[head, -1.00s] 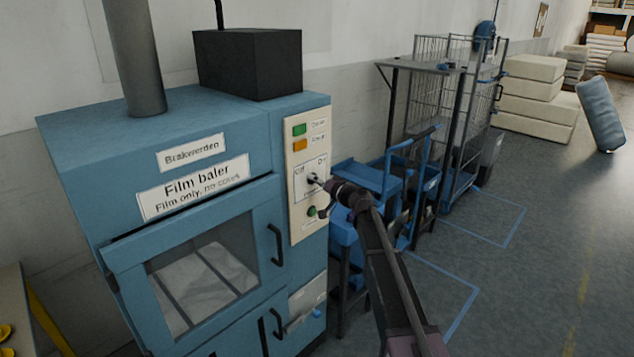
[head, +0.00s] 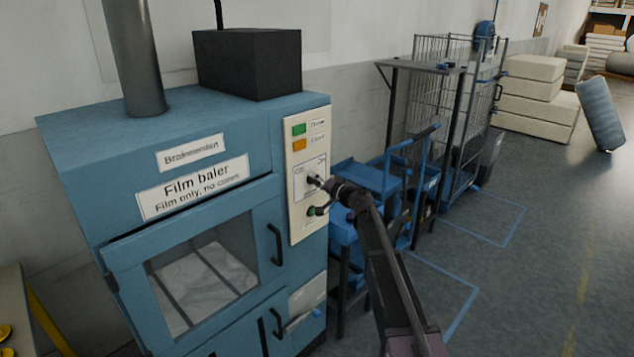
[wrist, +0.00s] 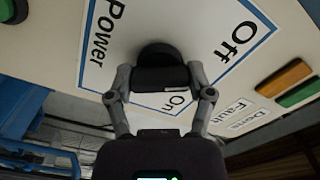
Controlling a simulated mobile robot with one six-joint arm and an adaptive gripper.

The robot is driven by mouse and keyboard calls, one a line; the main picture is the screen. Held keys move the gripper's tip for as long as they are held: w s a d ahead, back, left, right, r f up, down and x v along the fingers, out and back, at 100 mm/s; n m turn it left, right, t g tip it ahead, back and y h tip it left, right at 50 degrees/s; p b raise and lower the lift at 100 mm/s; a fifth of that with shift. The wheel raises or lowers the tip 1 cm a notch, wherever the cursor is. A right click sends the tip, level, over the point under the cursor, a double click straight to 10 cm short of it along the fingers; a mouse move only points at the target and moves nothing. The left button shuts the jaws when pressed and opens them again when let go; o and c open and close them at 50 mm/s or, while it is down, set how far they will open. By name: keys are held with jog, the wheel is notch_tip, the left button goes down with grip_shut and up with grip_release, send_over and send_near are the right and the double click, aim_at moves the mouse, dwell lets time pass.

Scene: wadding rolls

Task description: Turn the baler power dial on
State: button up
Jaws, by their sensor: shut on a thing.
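The baler power dial is a black knob on the cream control panel (head: 308,215) of the blue film baler (head: 85,165). In the wrist view the dial (wrist: 158,52) stands out from a white label reading Off, On and Power. My gripper (wrist: 160,80) is shut on the dial, with one finger at each side. The fingers partly cover the dial, and I cannot read a pointer mark on it. In the head view my gripper (head: 325,190) reaches the panel from the right and hides part of the dial.
A green light (head: 299,129) and an orange light (head: 300,145) sit above the dial. A smaller green button (head: 311,211) is below it. A blue cart (head: 375,178) and a wire cage trolley (head: 440,110) stand right of the baler. Open floor lies further right.

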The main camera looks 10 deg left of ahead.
jog(key=m, duration=1.1)
jog(key=shift+m, duration=2.1)
jog(key=o, duration=1.1)
jog(key=shift+a, duration=0.1)
jog(key=v, duration=1.2)
